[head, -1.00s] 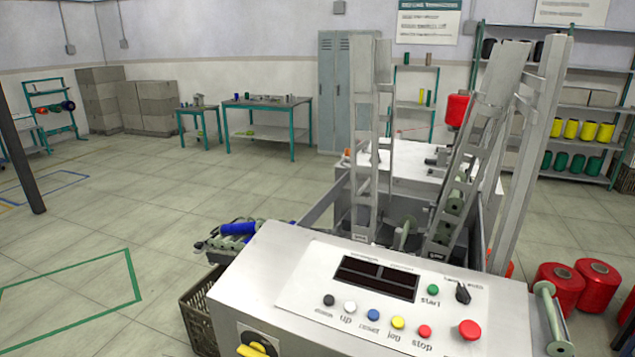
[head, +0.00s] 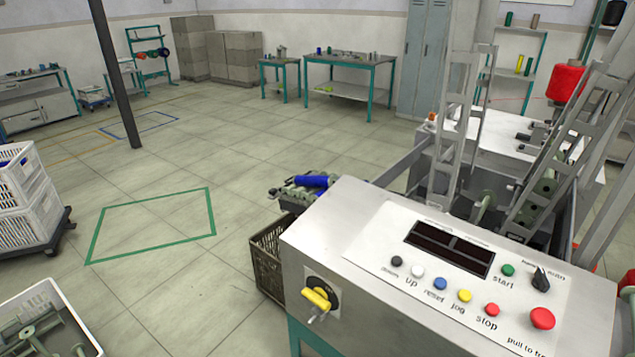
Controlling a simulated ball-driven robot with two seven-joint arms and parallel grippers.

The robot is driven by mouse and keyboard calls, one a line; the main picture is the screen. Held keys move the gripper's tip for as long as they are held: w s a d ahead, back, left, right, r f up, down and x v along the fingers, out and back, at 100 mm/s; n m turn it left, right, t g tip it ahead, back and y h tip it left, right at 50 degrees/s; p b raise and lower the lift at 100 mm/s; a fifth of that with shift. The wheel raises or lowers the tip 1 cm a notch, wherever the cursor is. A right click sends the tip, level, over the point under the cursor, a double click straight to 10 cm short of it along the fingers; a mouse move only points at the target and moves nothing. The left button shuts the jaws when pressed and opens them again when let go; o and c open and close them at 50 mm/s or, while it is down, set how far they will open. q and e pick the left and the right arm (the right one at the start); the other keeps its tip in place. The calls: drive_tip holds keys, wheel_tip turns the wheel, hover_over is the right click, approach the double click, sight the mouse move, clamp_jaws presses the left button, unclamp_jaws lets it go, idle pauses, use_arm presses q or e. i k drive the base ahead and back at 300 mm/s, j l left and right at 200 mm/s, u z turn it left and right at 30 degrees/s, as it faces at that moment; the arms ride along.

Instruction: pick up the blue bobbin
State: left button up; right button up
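A blue bobbin (head: 312,181) lies on its side behind the left end of the control cabinet, among grey-green bobbins (head: 297,193) on what looks like a rack or tray. The cabinet hides part of that support. Neither of my grippers is in view.
The control cabinet (head: 375,290) with coloured buttons fills the lower right. A brown crate (head: 268,262) stands at its left side. A white bin (head: 45,310) of empty bobbins and stacked white crates (head: 22,200) are at left. Floor around the green outline (head: 150,222) is clear.

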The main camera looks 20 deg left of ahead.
sight(319, 181)
drive_tip(key=i+j, duration=0.2)
drive_tip(key=j, duration=0.15)
drive_tip(key=i+j+z, duration=0.2)
drive_tip(key=i+j, duration=0.2)
drive_tip(key=j, duration=0.25)
drive_tip(key=i+j, duration=0.2)
drive_tip(key=j, duration=0.15)
drive_tip(key=i+j+z, duration=0.1)
drive_tip(key=j, duration=0.25)
drive_tip(key=i+j, duration=0.25)
drive_tip(key=j, duration=0.15)
drive_tip(key=l+z, duration=0.05)
